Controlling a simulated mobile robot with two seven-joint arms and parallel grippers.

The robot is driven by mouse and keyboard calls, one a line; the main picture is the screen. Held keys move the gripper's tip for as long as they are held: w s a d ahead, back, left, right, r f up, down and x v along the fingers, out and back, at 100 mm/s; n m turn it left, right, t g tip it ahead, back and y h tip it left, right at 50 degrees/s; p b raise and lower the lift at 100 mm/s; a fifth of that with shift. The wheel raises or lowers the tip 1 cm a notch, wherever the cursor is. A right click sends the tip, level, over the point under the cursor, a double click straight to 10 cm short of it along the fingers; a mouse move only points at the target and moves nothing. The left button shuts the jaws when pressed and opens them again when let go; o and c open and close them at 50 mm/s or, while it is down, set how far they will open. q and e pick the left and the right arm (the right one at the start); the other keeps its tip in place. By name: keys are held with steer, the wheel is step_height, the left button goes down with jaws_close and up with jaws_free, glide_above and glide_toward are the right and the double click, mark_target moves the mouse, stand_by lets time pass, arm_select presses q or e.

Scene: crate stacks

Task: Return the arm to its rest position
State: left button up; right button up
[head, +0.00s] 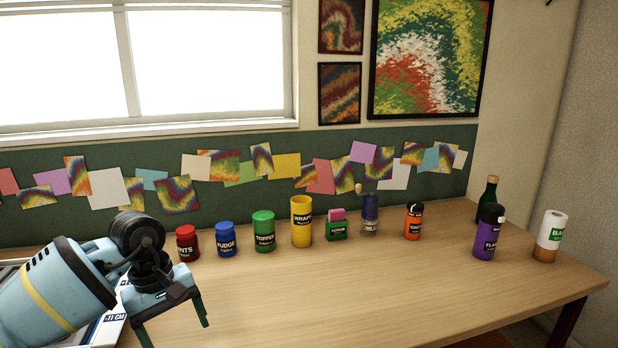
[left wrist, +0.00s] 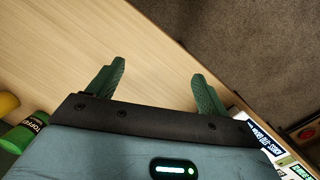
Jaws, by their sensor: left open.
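My left arm comes in from the left in the head view, and its gripper (head: 178,332) hangs low over the near left part of the wooden table (head: 380,300). In the left wrist view the two green fingers of the gripper (left wrist: 158,74) stand wide apart. Nothing is between them, only bare table and a dark area beyond its edge. My right gripper is in neither view.
A row of containers runs along the back: red (head: 187,244), blue (head: 225,239), green (head: 263,231) and yellow (head: 301,221). A purple bottle (head: 486,238) and a white-brown jar (head: 550,236) stand right. A white printed thing (head: 112,325) lies beside my gripper. The table's front middle is clear.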

arm_select(q)
steer(key=s+d+f+n+t+h+p, duration=0.1)
steer(key=s+d+n+t+h+p, duration=0.1)
steer(key=s+d+n+h, duration=0.6)
steer(key=s+d+f+n+t+h+p, duration=0.15)
steer(key=s+d+n+h, duration=0.35)
steer(key=d+n+h, duration=0.65)
steer(key=s+a+f+n+t+y+p, duration=0.15)
steer(key=a+f+n+t+y, duration=0.35)
steer(key=n, duration=0.9)
steer(key=s+a+f+n+t+y, duration=0.3)
steer(key=n+t+y, duration=0.5)
steer(key=n, duration=0.6)
steer(key=s+a+f+n+g+y, duration=0.3)
steer(key=s+a+f+n, duration=0.1)
steer(key=s+f+n, duration=0.3)
steer(key=s+a+f+n+g+y+p, duration=0.1)
steer(key=s+a+f+n+g+y, duration=0.2)
steer(key=s+f+n, duration=0.5)
steer(key=s+a+g, duration=0.1)
steer(key=s, duration=0.3)
steer(key=shift+s+p, duration=0.2)
steer(key=shift+p, duration=0.1)
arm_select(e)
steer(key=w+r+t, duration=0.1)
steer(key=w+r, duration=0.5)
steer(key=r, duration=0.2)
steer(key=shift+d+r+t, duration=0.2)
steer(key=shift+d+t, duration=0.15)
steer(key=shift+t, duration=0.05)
